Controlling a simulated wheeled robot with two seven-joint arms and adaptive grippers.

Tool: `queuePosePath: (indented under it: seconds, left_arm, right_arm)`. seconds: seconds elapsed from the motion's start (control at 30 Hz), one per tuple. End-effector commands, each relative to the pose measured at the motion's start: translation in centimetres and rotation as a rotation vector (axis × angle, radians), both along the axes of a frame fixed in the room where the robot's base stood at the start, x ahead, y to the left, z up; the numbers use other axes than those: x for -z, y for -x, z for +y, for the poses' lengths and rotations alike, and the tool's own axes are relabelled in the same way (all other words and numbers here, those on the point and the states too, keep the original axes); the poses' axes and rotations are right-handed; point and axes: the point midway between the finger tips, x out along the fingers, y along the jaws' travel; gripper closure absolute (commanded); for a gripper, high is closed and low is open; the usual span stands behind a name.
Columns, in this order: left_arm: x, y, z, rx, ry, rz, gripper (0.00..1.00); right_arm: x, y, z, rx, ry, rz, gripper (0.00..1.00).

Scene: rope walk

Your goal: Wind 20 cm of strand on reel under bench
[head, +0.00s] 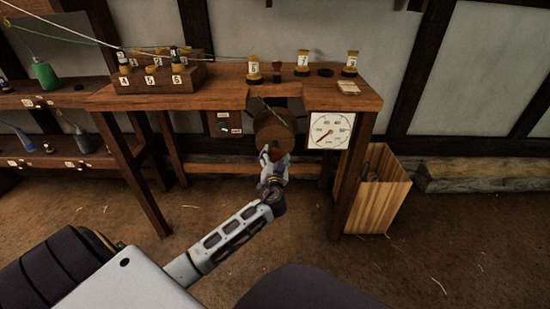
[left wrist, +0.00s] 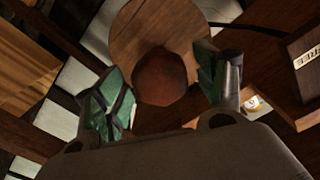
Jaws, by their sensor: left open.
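The round wooden reel (head: 273,132) hangs under the front of the bench (head: 215,92), below a notch in its top. A thin pale green strand (head: 262,101) runs down through the notch towards the reel. My left gripper (head: 271,166) is in front of the reel's lower part. In the left wrist view, the reel's wooden disc (left wrist: 170,30) fills the top middle, and a brown round knob (left wrist: 162,78) sits between the open, green-padded fingers of my left gripper (left wrist: 163,92). A gap shows beside the knob; contact is hard to tell. My right gripper is not in view.
A white dial with a red needle (head: 331,131) is right of the reel; a small switch box (head: 224,123) is left. A wooden bin (head: 381,192) stands by the right leg. Numbered spools (head: 302,63) and a block (head: 158,76) stand on the bench. The floor in front is clear.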

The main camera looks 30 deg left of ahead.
Motion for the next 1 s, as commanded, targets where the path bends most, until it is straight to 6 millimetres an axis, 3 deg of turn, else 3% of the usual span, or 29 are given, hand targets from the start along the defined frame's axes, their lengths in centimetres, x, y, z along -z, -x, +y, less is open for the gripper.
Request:
queuePosePath:
  seconds: [0.47,0.83,1.0]
  left_arm:
    - [-0.02,-0.56,0.36,0.0,0.0,0.0,0.29]
    - [-0.01,-0.55,0.34,0.0,0.001,-0.001,0.74]
    - [-0.01,-0.54,0.34,0.0,-0.003,0.003,0.75]
  right_arm:
    - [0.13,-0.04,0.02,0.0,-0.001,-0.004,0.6]
    - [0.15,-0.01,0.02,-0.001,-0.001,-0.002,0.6]
    - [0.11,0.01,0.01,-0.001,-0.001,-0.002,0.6]
